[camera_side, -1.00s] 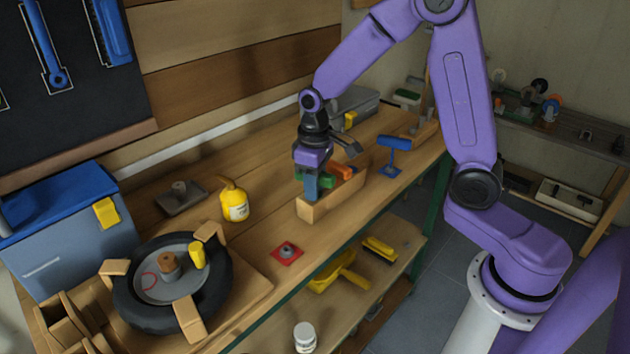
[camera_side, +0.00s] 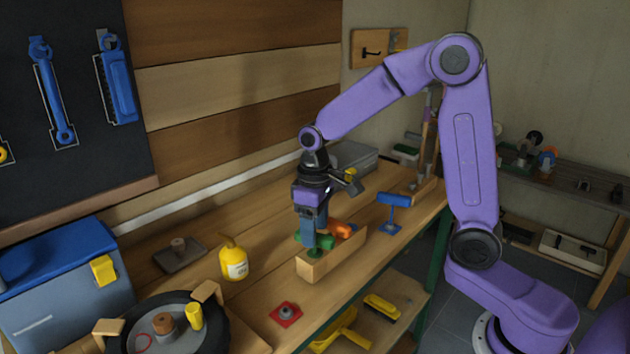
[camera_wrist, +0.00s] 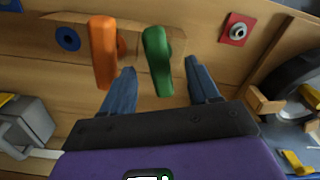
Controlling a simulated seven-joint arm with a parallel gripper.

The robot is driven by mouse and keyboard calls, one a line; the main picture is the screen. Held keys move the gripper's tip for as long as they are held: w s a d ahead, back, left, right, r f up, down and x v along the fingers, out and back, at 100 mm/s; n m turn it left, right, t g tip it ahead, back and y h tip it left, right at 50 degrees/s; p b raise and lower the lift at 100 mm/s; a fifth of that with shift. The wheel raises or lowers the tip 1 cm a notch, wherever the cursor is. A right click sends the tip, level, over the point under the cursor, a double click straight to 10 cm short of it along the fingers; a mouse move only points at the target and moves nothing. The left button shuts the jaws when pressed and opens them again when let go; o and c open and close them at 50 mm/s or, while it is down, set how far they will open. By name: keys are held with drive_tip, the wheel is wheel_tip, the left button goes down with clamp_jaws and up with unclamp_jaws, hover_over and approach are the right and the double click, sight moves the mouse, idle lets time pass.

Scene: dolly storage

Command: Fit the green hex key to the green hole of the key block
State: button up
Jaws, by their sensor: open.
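The key block (camera_side: 335,263) is a light wooden block on the bench in the side view. A green hex key (camera_side: 327,242) with a thick green handle is at its left part, beside an orange-handled one (camera_side: 340,229). A green patch (camera_side: 314,253) shows on the block's left end; I cannot tell whether it is the green hole. My gripper (camera_side: 313,240) is over that end, pointing down and open. In the wrist view the green handle (camera_wrist: 157,62) lies between my spread fingers (camera_wrist: 160,84), apart from both. The key's lower end is hidden.
A yellow bottle (camera_side: 234,260) and a red square plate (camera_side: 286,313) stand left of the block. A blue T-shaped stand (camera_side: 392,207) is on its right. A wheel (camera_side: 180,325) lies at the front left. Bench around the block is mostly clear.

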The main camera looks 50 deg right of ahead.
wheel_tip(320, 180, up, 13)
idle(0.3)
drive_tip(key=s+f+n, duration=0.3)
drive_tip(key=s, duration=0.5)
drive_tip(key=s+f+n, duration=0.2)
drive_tip(key=s+f, duration=0.2)
drive_tip(key=s, duration=0.5)
drive_tip(key=s+f+n, duration=0.3)
drive_tip(key=s, duration=0.6)
drive_tip(key=shift+a+f+n, duration=0.3)
drive_tip(key=shift+a+f, duration=0.1)
drive_tip(key=shift+c, duration=0.3)
